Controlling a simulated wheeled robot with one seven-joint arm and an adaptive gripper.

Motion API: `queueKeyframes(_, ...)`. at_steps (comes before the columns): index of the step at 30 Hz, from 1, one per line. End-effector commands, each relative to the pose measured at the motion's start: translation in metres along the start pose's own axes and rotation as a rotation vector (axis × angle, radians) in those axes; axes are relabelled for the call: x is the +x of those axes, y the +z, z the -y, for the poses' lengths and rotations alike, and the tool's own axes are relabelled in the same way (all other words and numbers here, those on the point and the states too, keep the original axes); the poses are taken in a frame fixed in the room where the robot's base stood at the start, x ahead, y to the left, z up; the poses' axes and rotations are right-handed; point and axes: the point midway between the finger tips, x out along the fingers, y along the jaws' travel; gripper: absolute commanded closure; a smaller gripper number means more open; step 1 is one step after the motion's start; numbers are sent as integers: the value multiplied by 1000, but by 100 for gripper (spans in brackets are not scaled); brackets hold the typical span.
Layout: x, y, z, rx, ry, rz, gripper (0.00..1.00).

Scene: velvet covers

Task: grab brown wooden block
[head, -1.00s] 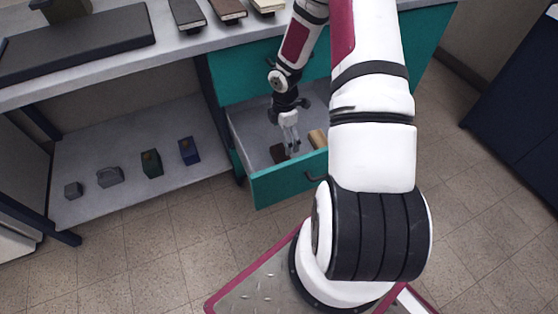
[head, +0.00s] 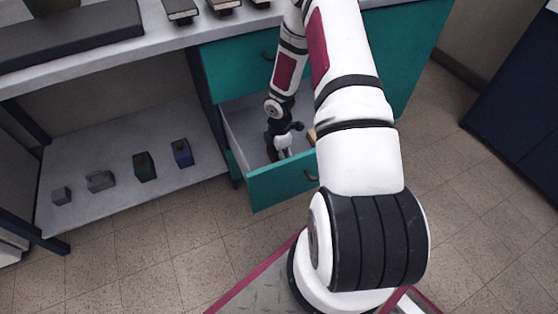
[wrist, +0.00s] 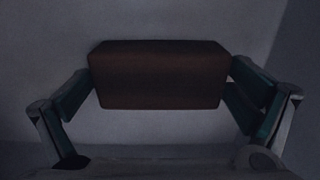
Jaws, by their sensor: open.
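The brown wooden block (wrist: 158,75) lies on the floor of the open teal drawer (head: 284,185). In the wrist view it sits between the two fingers of my gripper (wrist: 160,92). The fingers are open, one at each end of the block, close to its ends; I cannot tell whether they touch it. In the head view my gripper (head: 283,150) is down inside the drawer and hides the brown block.
A lighter tan block (head: 311,135) is in the drawer, partly hidden by my arm. The drawer's front and side walls surround my gripper. A low shelf (head: 110,185) at left holds several small objects. Dark books (head: 180,10) lie on the counter above.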

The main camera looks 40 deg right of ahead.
Motion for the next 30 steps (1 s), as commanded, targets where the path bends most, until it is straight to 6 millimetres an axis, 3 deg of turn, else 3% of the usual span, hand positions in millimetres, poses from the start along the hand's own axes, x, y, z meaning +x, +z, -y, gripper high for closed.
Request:
queueKeyframes(5,0,0,0,0,1,0,0)
queueKeyframes(11,0,0,0,0,0,0,40)
queueKeyframes(21,-6,0,0,0,1,1,40)
queueKeyframes(30,-60,1,0,2,3,2,40)
